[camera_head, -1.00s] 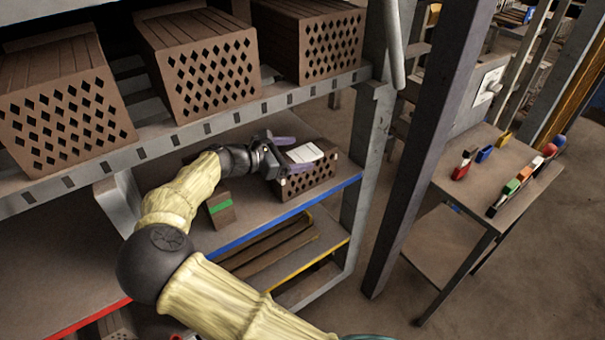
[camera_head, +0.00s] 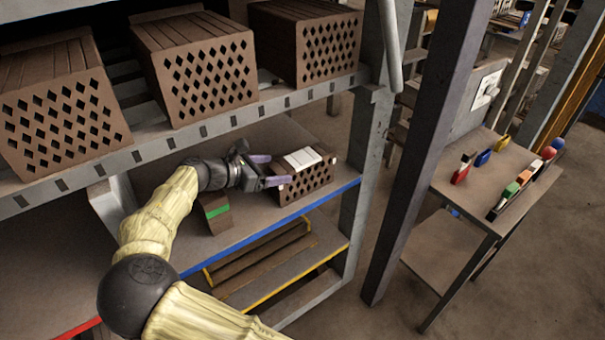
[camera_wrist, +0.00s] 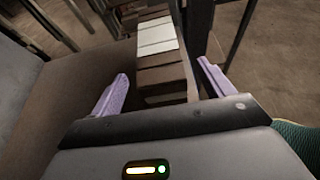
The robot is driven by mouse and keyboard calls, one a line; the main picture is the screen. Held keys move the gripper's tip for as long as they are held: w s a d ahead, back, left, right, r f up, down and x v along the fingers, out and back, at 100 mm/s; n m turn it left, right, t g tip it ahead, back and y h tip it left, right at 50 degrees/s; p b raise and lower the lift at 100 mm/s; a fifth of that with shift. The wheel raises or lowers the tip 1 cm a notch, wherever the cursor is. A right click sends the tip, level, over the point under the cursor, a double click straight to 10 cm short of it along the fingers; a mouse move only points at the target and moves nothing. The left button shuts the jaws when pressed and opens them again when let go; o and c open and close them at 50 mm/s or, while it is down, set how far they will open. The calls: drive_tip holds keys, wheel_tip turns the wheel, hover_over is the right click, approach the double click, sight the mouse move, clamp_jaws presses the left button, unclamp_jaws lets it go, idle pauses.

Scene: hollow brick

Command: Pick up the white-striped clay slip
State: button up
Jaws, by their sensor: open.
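The white-striped clay slip (camera_head: 302,159) shows as a white band across the top of a brown block with diamond holes, on the lower shelf. I cannot tell whether the band is on a separate piece. In the wrist view, the white band (camera_wrist: 157,38) crosses the brown block ahead of my gripper. My gripper (camera_head: 269,170) is open and empty, just left of the block in the head view. In the wrist view, the purple fingers of my gripper (camera_wrist: 163,75) stand apart on either side of the block's near end, with gaps showing.
A block with a green stripe (camera_head: 217,209) stands on the lower shelf (camera_head: 262,216), left of and nearer than the white-striped one. Large perforated bricks (camera_head: 205,82) sit on the upper shelf above my arm. A grey post (camera_head: 430,150) and a side table (camera_head: 455,215) with coloured pieces are to the right.

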sight(279, 168)
drive_tip(key=x, duration=0.5)
drive_tip(key=shift+w+f, duration=0.1)
drive_tip(key=shift+f, duration=0.05)
idle(0.5)
drive_tip(key=c, duration=1.1)
drive_tip(key=shift+c, duration=0.3)
drive_tip(key=shift+r, duration=0.2)
